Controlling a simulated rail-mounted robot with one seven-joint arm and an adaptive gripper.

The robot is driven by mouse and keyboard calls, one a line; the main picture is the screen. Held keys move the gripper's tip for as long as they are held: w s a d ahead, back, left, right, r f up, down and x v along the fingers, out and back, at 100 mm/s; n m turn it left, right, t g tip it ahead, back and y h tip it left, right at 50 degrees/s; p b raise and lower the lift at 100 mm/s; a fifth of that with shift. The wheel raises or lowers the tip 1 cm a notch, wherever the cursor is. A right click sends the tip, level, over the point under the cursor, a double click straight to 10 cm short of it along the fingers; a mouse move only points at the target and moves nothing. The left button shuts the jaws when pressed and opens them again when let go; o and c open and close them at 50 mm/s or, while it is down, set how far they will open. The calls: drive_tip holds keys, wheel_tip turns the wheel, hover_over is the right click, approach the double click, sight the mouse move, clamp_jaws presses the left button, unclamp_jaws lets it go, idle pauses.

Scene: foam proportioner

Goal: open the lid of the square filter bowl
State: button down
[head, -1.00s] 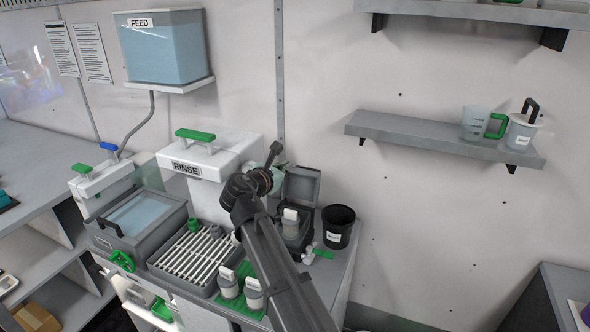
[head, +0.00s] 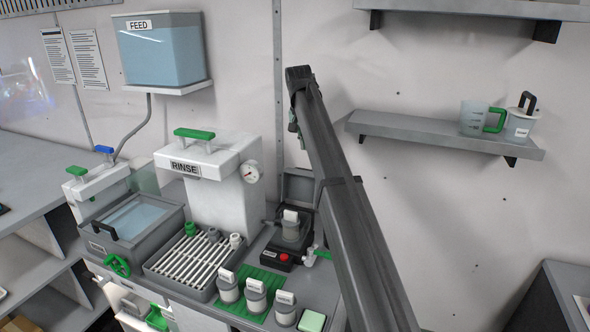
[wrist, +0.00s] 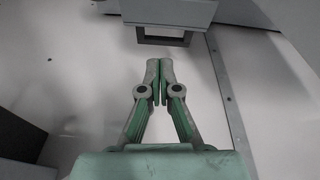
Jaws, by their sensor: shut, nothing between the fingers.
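My gripper (wrist: 159,68) is shut and empty in the wrist view, its fingertips together in front of a pale wall. In the head view my arm rises before the wall and hides most of the gripper. A small dark square box (head: 292,232) stands right of the rinse unit, a labelled cup inside it; its grey lid (head: 298,187) stands upright behind, partly covered by my arm. At the left a square grey basin (head: 165,222) has a pale blue top and a black handle. I cannot tell which is the filter bowl. My gripper touches neither.
The rinse unit (head: 222,178) with its green handle stands behind a slatted tray (head: 188,262). Several labelled cups stand at the front, some on a green mat (head: 268,279). A wall shelf (head: 430,134) is at right. In the wrist view a dark square frame (wrist: 163,40) hangs ahead.

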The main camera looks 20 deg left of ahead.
sight(304, 171)
wheel_tip(304, 171, down, 9)
drive_tip(key=w+m+p, duration=0.1)
drive_tip(key=w+p, duration=0.1)
drive_tip(key=shift+g+p, duration=0.3)
drive_tip(key=shift+f, duration=0.1)
idle(0.3)
drive_tip(key=s, duration=0.1)
drive_tip(key=s+t+b, duration=0.1)
drive_tip(key=b, duration=0.1)
drive_tip(key=shift+s+d+r+t, duration=0.15)
drive_tip(key=shift+s+r+t, duration=0.1)
drive_tip(key=shift+s+t, duration=0.15)
drive_tip(key=shift+s+r+t, duration=0.25)
drive_tip(key=shift+s+t, duration=0.05)
drive_tip(key=shift+w+r, duration=0.15)
